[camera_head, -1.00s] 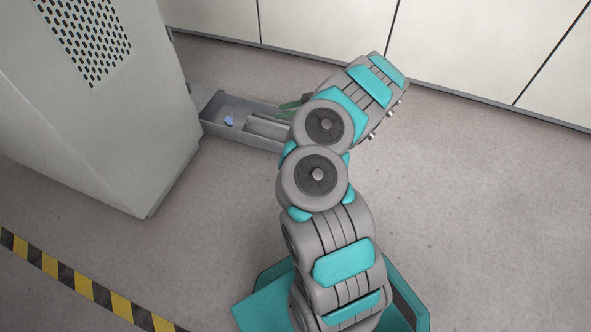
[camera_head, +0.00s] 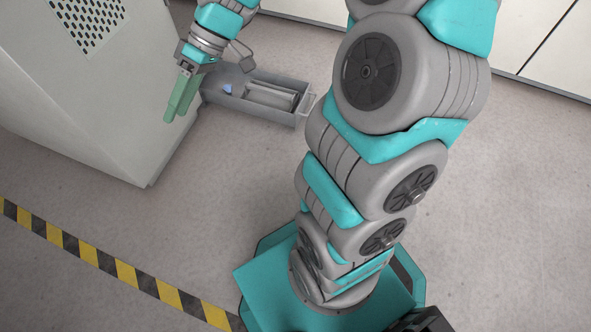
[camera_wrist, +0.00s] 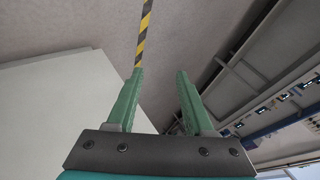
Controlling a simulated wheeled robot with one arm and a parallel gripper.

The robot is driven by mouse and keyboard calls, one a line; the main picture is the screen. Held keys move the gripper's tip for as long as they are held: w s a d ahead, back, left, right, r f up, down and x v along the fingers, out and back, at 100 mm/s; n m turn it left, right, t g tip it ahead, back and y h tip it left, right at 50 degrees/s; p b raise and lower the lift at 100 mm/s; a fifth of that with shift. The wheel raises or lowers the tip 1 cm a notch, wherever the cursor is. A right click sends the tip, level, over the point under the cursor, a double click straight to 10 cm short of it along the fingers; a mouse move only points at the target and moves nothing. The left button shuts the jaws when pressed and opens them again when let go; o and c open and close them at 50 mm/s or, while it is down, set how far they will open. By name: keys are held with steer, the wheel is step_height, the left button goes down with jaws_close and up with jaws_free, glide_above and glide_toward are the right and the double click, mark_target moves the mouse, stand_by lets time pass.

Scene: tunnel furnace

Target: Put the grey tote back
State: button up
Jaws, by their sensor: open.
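The grey tote (camera_head: 262,102) sits on the floor against the right side of the cabinet in the head view. It holds a small blue item (camera_head: 228,88) and a pale grey block-like item (camera_head: 271,95). My gripper (camera_head: 174,117) has green fingers and is to the left of the tote, in front of the cabinet's side, apart from the tote. In the wrist view my gripper (camera_wrist: 159,75) is open with nothing between its fingers. The tote cannot be made out in the wrist view.
The tall grey cabinet (camera_head: 85,100) stands at the left. Yellow and black floor tape (camera_head: 110,265) crosses the lower left. White wall panels (camera_head: 540,45) run along the back. The floor (camera_head: 225,190) between the tote and the tape is clear.

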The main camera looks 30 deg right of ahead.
steer(key=s+d+f+m+h, duration=0.1)
steer(key=s+d+m+h, duration=0.3)
steer(key=s, duration=0.7)
steer(key=s+d+m+h, duration=0.4)
steer(key=s+d, duration=0.3)
steer(key=s, duration=0.5)
steer(key=shift+s+d+f+h, duration=0.2)
steer(key=shift+d+f+h, duration=0.15)
steer(key=shift+f+h, duration=0.05)
steer(key=shift+d, duration=0.1)
